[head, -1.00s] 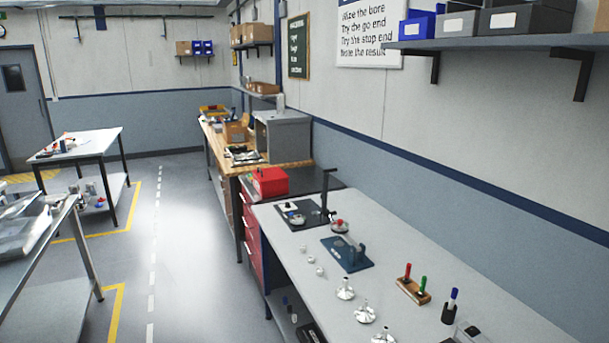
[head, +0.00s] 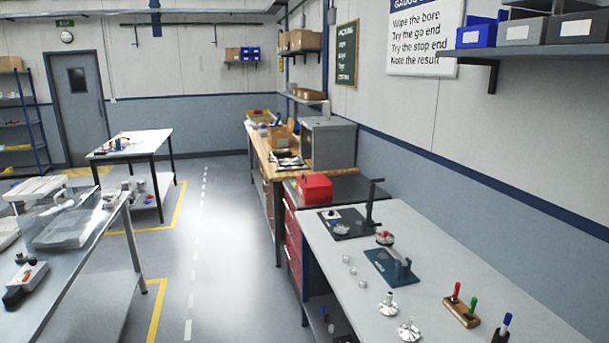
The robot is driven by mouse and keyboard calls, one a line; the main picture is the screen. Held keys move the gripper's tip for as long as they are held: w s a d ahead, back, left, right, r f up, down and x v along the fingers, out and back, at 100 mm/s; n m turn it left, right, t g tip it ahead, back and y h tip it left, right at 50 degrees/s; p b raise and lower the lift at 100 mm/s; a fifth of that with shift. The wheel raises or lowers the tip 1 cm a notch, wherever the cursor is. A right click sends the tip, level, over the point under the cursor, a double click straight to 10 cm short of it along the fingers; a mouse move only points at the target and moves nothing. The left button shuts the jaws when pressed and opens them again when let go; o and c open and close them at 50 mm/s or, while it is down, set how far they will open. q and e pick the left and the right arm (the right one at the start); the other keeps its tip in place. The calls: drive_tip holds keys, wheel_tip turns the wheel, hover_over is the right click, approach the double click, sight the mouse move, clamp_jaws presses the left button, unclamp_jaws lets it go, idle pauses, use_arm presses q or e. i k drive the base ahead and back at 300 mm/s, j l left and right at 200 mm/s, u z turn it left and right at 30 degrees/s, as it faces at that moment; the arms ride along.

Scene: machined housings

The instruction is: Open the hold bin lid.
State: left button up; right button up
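A red box (head: 314,187), possibly the hold bin, sits on the dark top of a red drawer cabinet (head: 292,240) between the two right-hand benches. Its top looks closed, but it is too small to make out a lid edge or handle. No label names it. Neither of my grippers is in view.
A grey bench (head: 425,250) on the right holds a blue fixture (head: 392,267), metal housings and coloured-handled gauges. A grey cabinet (head: 330,145) stands beyond the red box. A steel table (head: 85,285) is at left. The floor aisle (head: 225,250) between is clear.

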sight(315, 180)
drive_tip(key=i+j+u, duration=0.1)
drive_tip(key=i, duration=0.3)
drive_tip(key=i+j, duration=0.2)
drive_tip(key=i, duration=0.2)
drive_tip(key=i+j+u, duration=0.15)
drive_tip(key=i, duration=0.3)
